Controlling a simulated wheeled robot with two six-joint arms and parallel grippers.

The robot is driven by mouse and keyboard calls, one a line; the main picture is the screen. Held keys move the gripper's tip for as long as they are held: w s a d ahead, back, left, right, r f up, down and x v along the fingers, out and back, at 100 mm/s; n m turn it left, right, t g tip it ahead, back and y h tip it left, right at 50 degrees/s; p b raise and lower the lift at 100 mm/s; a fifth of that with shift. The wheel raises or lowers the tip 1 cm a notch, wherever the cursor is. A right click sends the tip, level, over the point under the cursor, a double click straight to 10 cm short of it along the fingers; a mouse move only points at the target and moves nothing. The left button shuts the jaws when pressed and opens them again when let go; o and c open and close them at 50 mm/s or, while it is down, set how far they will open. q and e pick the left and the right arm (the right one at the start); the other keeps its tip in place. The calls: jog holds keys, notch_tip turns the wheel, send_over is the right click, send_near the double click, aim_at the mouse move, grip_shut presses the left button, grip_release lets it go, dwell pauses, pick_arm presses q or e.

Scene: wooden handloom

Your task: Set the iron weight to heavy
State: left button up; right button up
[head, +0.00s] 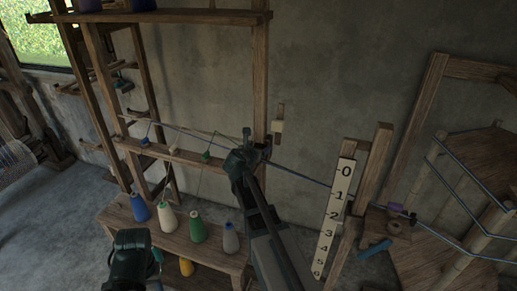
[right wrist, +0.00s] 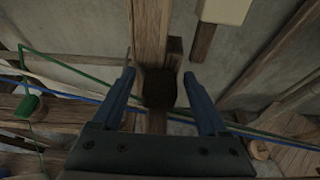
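A small dark block (right wrist: 160,88), which may be the iron weight, shows in the right wrist view against a wooden post (right wrist: 152,35). My right gripper (right wrist: 160,80) is open, with one blue-grey finger on each side of the block and a gap visible on both sides. In the head view my right gripper (head: 257,146) is in front of the upright post of the loom frame and hides the block. My left gripper (head: 133,255) is low at the left, by the bench; its fingers cannot be made out.
A numbered scale board (head: 339,205) stands to the right. A cream block (head: 278,127) on a wooden stick hangs beside the post. Several thread cones, including a green one (head: 196,228), stand on a bench (head: 115,214). Blue and green threads run across near the gripper.

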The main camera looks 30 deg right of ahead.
grip_shut()
dwell(1.2)
